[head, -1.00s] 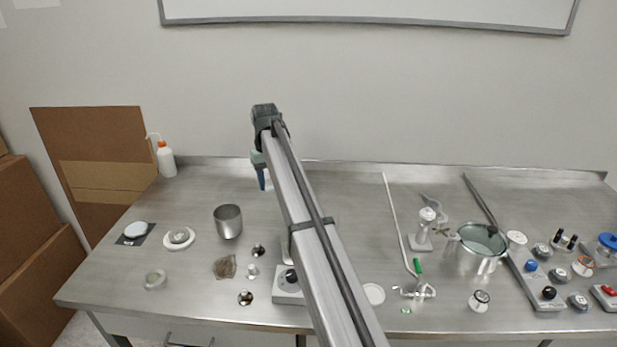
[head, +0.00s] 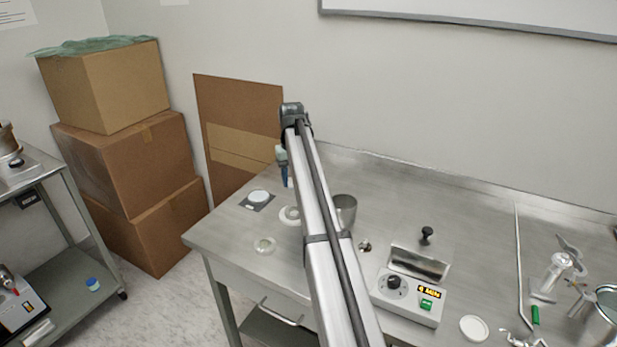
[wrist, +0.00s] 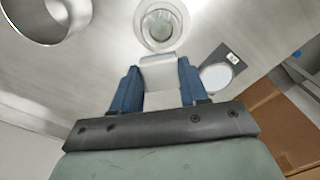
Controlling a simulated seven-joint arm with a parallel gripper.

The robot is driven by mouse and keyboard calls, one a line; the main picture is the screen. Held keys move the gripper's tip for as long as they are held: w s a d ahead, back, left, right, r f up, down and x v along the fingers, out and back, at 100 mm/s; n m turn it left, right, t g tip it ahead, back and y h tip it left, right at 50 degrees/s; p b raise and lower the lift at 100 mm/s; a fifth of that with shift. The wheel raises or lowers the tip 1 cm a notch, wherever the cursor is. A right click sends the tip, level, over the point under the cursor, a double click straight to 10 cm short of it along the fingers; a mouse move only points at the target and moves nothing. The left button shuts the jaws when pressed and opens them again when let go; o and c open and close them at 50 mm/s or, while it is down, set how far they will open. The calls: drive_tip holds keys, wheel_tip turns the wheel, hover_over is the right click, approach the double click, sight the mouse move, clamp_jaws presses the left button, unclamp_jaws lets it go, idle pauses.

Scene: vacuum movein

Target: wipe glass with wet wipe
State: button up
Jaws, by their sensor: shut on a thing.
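My gripper (head: 286,182) points down over the left part of the steel bench, its blue fingers showing left of my arm. In the wrist view my gripper (wrist: 155,84) is shut on a flat white piece, apparently the wet wipe (wrist: 158,68), which sticks out past the fingertips. Just beyond it in that view lies a white ring with a clear, greyish round centre, apparently glass (wrist: 161,26). In the head view this white ring (head: 289,215) is partly hidden by my arm.
A white disc on a dark pad (head: 258,197) lies near the bench's left end. A metal cup (head: 345,209) stands right of my arm. A control box (head: 409,290) is farther right. Cardboard boxes (head: 140,165) stand left of the bench.

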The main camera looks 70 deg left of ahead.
sight(294, 206)
drive_tip(key=shift+f, duration=3.45)
drive_tip(key=shift+s+d+f, duration=0.2)
drive_tip(key=shift+d+f, duration=0.35)
drive_tip(key=shift+s+d, duration=0.3)
drive_tip(key=shift+d, duration=0.4)
drive_tip(key=shift+s+d, duration=0.25)
drive_tip(key=shift+d, duration=0.4)
drive_tip(key=shift+w+a+r, duration=0.1)
drive_tip(key=shift+w+a, duration=0.15)
drive_tip(key=shift+a, duration=0.4)
drive_tip(key=shift+w+a+f, duration=0.1)
drive_tip(key=shift+w+a, duration=0.15)
drive_tip(key=shift+a, duration=0.45)
drive_tip(key=shift+w+a+r, duration=0.1)
drive_tip(key=shift+w+a, duration=0.15)
drive_tip(key=shift+a, duration=0.4)
drive_tip(key=shift+d+r, duration=0.1)
drive_tip(key=shift+r, duration=3.85)
